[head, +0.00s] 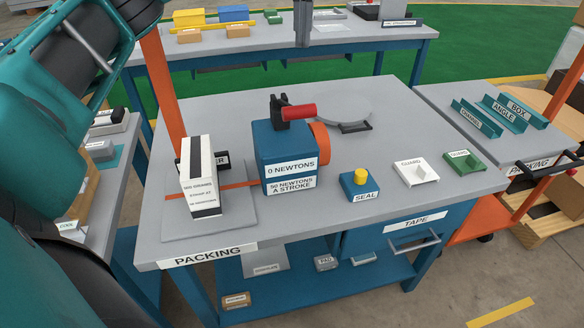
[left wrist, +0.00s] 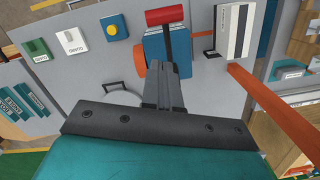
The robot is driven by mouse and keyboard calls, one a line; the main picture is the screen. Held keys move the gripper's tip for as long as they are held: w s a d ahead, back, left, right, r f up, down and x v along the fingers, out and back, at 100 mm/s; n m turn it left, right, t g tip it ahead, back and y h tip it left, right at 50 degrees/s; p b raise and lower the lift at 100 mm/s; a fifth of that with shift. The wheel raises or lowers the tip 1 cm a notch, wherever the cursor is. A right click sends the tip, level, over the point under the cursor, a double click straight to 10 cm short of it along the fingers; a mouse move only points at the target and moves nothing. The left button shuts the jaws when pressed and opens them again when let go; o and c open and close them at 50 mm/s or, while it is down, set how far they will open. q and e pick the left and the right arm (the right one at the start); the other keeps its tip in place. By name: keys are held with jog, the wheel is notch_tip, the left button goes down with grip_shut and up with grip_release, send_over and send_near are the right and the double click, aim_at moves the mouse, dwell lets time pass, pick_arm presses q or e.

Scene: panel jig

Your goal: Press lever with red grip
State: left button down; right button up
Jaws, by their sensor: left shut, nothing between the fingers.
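The lever's red grip (head: 300,111) sticks out to the right from a dark mount on top of the blue press box (head: 287,147). The box reads "0 NEWTONS" and "50 NEWTONS A STROKE". My left gripper (head: 303,38) hangs from the top edge of the head view, above the lever and apart from it, with shut, empty fingers. In the left wrist view the fingers (left wrist: 162,80) point toward the blue box, and the red grip (left wrist: 165,15) lies beyond their tips. My right gripper is in neither view.
A white carton with a black stripe (head: 199,177) stands left of the box, near an orange post (head: 163,80). A yellow SEAL button (head: 360,177), white guard (head: 417,171) and green guard (head: 465,161) sit to the right. A round grey plate (head: 345,108) lies behind.

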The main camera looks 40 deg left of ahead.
pick_arm(q)
jog(key=shift+d, duration=0.1)
jog(key=r+n+t+y, duration=0.1)
jog(key=n+t+y, duration=0.1)
jog(key=n, duration=0.1)
send_over(300, 106)
jog(key=shift+s+d+r+n, duration=0.25)
jog(key=shift+s+d+n, duration=0.35)
jog(key=shift+s+d, duration=0.05)
jog(key=f, duration=0.3)
jog(key=a+f+b, duration=0.1)
jog(key=f, duration=0.2)
jog(key=w+f, duration=0.1)
jog(key=f, duration=0.3)
jog(key=shift+w+a, duration=0.1)
jog(key=shift+a, duration=0.05)
